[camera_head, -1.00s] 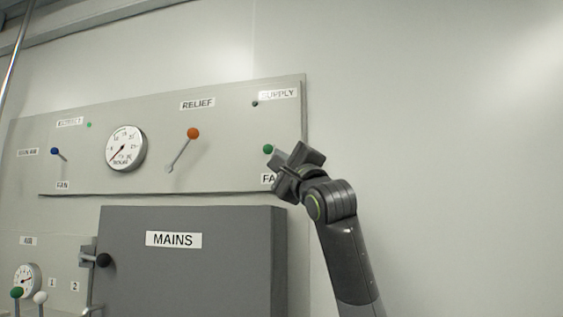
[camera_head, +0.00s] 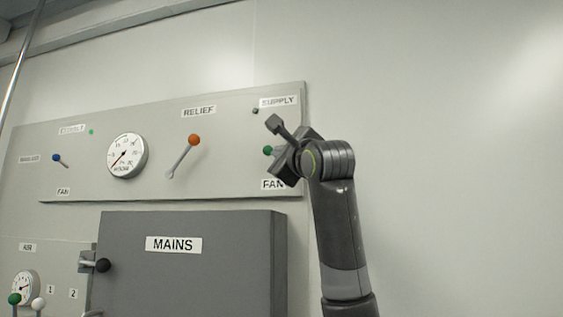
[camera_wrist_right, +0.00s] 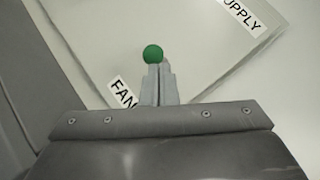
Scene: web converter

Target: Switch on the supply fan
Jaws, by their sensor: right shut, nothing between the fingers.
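The supply fan switch is a lever with a green ball knob (camera_head: 267,151) at the right end of the grey panel, between the SUPPLY label (camera_head: 278,101) and the FAN label (camera_head: 273,184). A small dark lamp (camera_head: 255,111) sits beside the SUPPLY label. My right gripper (camera_head: 279,154) is at the knob's right and hides the lever's stem. In the right wrist view the shut, empty fingers (camera_wrist_right: 158,84) point at the green knob (camera_wrist_right: 153,54), which shows just beyond their tips. I cannot tell whether they touch it. My left gripper is out of view.
The panel (camera_head: 230,140) also carries an orange RELIEF lever (camera_head: 194,140), a round gauge (camera_head: 127,156), a blue fan lever (camera_head: 57,157) and a lit green lamp (camera_head: 91,132). A dark MAINS cabinet (camera_head: 195,270) stands below. The wall at right is bare.

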